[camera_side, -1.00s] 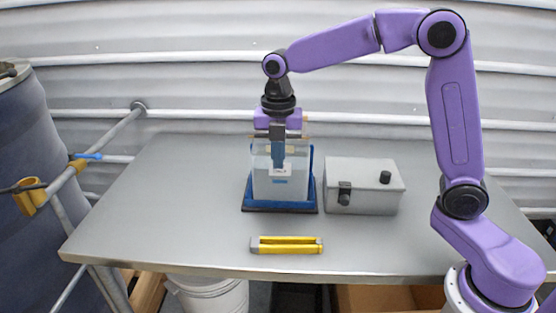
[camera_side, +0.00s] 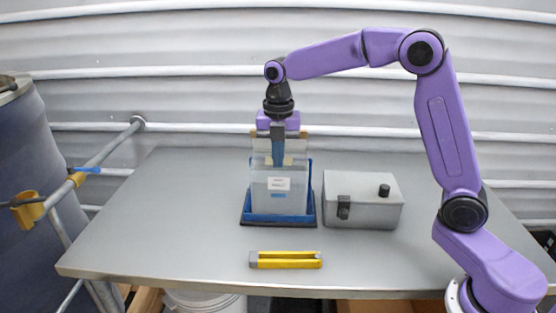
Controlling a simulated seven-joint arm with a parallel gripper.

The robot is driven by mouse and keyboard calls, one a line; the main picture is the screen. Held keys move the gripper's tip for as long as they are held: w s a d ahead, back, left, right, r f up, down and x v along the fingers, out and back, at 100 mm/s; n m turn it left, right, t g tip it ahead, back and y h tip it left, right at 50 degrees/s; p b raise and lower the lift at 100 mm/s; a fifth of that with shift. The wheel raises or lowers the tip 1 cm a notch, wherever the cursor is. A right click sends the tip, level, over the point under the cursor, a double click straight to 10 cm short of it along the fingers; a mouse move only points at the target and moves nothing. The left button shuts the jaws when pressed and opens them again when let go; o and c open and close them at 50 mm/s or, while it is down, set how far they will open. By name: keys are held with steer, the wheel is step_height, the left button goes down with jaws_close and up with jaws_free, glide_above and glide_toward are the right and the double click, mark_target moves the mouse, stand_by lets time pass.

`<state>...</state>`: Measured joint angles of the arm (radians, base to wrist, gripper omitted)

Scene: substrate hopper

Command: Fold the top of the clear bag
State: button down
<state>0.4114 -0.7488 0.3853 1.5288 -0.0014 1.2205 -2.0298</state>
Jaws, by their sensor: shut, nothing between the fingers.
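The clear bag (camera_side: 292,200) stands upright in a blue holder (camera_side: 280,219) near the middle of the table. It carries a white label with a blue mark on its front. Its clear top rises above the filled part, with tan strips showing near the upper edge and lower down. My gripper (camera_side: 277,160) points down at the bag's top and is shut, with nothing held. Its fingers overlap the clear upper part in this view; whether they touch it or stand behind or before it I cannot tell.
A grey box (camera_side: 362,205) with a black knob and a latch stands close to the right of the holder. A yellow and grey tool (camera_side: 286,260) lies in front. The steel table (camera_side: 165,215) is clear on the left. A blue barrel (camera_side: 30,180) stands beyond its left edge.

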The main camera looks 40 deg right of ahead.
steer(key=shift+w+d+f, duration=0.2)
steer(key=shift+w+d, duration=0.25)
steer(key=shift+d, duration=0.1)
steer(key=shift+w+d+f, duration=0.15)
steer(key=shift+w+d, duration=0.3)
steer(key=shift+d, duration=0.05)
steer(key=shift+w+d, duration=0.3)
steer(key=shift+w, duration=0.05)
steer(key=shift+r, duration=0.1)
steer(key=shift+d, duration=0.1)
steer(key=shift+r, duration=0.1)
steer(key=s+a+r, duration=0.3)
steer(key=r, duration=0.2)
steer(key=shift+s+a, duration=0.25)
steer(key=shift+a, duration=0.1)
stand_by(0.7)
